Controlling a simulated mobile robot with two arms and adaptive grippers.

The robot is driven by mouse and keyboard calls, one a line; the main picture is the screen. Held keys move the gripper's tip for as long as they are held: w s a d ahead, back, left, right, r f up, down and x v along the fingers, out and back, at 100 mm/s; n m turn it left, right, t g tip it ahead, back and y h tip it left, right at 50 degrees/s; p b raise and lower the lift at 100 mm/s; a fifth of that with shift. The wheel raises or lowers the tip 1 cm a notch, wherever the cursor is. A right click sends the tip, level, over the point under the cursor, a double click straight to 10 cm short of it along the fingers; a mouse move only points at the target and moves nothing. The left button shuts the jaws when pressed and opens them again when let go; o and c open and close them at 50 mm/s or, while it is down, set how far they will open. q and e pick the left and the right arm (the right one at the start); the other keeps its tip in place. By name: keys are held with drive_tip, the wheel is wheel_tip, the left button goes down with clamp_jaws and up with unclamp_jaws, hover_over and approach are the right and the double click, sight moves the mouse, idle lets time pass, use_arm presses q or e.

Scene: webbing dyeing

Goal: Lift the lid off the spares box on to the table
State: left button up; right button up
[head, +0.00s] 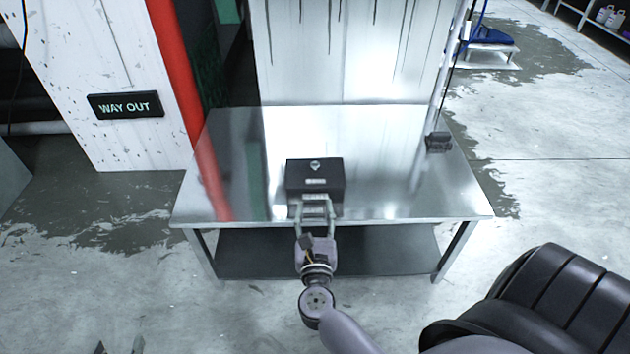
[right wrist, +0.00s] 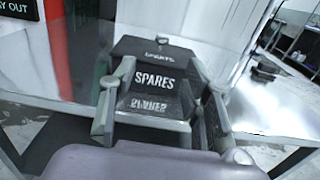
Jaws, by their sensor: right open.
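The spares box (head: 298,207) is a dark box near the front edge of the metal table (head: 395,205). Its dark lid (head: 332,172) is on top, with a small light fitting and a label. The box also shows in the right wrist view (right wrist: 172,104), with "SPARES" lettering. My right gripper (head: 314,199) is open at the box's front side, one finger towards each side of the lettering. I cannot tell whether the fingers touch the box or lid. Only the fingertips of my left gripper (head: 119,346) show, apart, at the bottom left edge, away from the table.
A small dark object (head: 438,142) lies at the table's right side. A red post (head: 178,75) stands to the left.

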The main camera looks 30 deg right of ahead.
approach(315, 168)
drive_tip(key=x, duration=0.5)
drive_tip(key=shift+w+a+b, duration=0.1)
drive_tip(key=shift+a+b, duration=0.1)
drive_tip(key=shift+b, duration=0.1)
drive_tip(key=shift+w+d, duration=0.2)
drive_tip(key=shift+w, duration=0.15)
drive_tip(key=b+x, duration=0.1)
drive_tip(key=x, duration=0.3)
drive_tip(key=shift+w+d, duration=0.1)
drive_tip(key=shift+d, duration=0.25)
drive_tip(key=shift+w+d, duration=0.3)
drive_tip(key=shift+w, duration=0.1)
use_arm(q)
drive_tip(key=w+d+r+t+h, duration=0.1)
drive_tip(key=w+d+r+t, duration=0.1)
drive_tip(key=w+r+t, duration=0.2)
wheel_tip(315, 168, up, 3)
drive_tip(key=shift+r+t, duration=0.1)
drive_tip(key=shift+t, duration=0.3)
use_arm(e)
drive_tip(key=shift+c, duration=0.5)
clamp_jaws()
